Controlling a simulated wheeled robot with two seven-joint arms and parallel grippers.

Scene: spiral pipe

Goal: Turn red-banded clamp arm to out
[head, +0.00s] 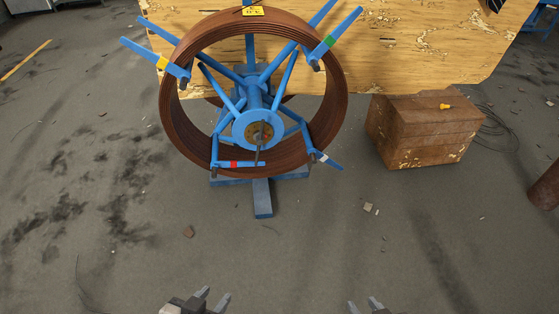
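The red-banded clamp arm (240,164) is a blue bar at the lower left of the blue reel hub (258,129). It lies roughly level across the lower part of the coil's front, its red band (234,164) near its middle. A large brown pipe coil (173,125) is wound around the blue frame. Other clamp arms carry yellow (162,63), green (329,41) and white (323,158) bands. My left gripper (213,298) is at the bottom edge, fingers apart and empty, well below the reel. My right gripper (364,305) is also at the bottom edge, fingers apart and empty, partly cut off.
A blue cross-shaped foot (262,200) stands under the reel. A worn wooden table (420,50) is behind it. A brown wooden box (420,130) stands to the right. The floor between my grippers and the reel is mostly clear, with small scraps.

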